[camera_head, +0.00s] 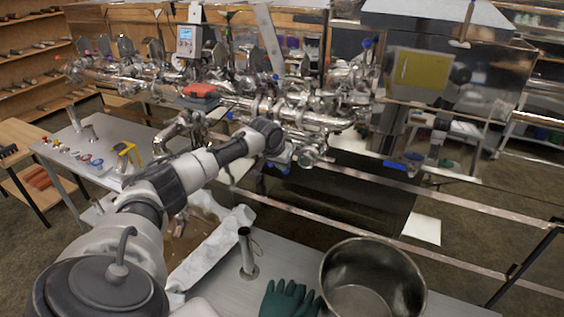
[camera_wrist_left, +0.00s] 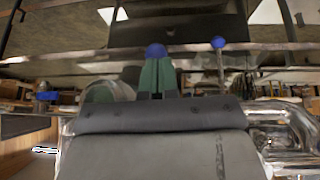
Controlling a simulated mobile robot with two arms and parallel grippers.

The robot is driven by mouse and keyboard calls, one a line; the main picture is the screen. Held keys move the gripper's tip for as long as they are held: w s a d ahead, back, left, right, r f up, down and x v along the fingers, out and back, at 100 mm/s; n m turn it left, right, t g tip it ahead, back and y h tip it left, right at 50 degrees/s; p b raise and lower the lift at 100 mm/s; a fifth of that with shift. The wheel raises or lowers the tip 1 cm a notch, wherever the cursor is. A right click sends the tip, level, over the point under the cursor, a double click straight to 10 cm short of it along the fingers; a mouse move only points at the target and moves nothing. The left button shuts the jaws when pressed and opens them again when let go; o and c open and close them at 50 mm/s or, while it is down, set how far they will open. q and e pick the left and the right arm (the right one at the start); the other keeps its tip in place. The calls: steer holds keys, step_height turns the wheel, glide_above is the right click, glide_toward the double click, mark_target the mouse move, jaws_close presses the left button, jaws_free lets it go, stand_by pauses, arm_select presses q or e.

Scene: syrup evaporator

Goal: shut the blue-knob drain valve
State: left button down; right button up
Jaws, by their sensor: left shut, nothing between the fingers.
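Several blue knobs show on the shiny piping. In the left wrist view one blue knob (camera_wrist_left: 156,50) is directly at the tips of my left gripper (camera_wrist_left: 156,72), whose greenish fingers are closed together. Whether the fingers touch the knob or stop short of it, I cannot tell. A second blue knob (camera_wrist_left: 218,42) stands on a thin stem just to the right. In the head view my left arm reaches the lower pipes, where a small blue knob (camera_head: 285,168) shows beside the wrist; the fingers are hidden there. My right gripper is not in view.
Dense steel piping (camera_head: 320,118) surrounds the wrist. A red object (camera_head: 202,91) lies above it. A steel pot (camera_head: 372,283) and green gloves (camera_head: 289,300) are on the front table. A side table (camera_head: 75,145) at left holds small tools. Horizontal rails (camera_head: 440,197) cross at the right.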

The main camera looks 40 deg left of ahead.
arm_select(q)
steer(key=w+a+f+t+y+b, duration=0.2)
steer(key=w+f+t+b, duration=0.4)
steer(key=t+b, duration=0.5)
steer(key=shift+w+f+m+t+y+b, duration=0.15)
steer(key=shift+f+m+t+y+b, duration=0.6)
steer(key=shift+b, duration=3.35)
steer(key=shift+f+n+g+h, duration=0.25)
steer(key=shift+f+n+g, duration=0.05)
steer(key=shift+n+g, duration=0.15)
steer(key=v, duration=1)
steer(key=shift+s+d+b, duration=0.2)
steer(key=shift+s+b, duration=0.1)
steer(key=shift+s, duration=0.1)
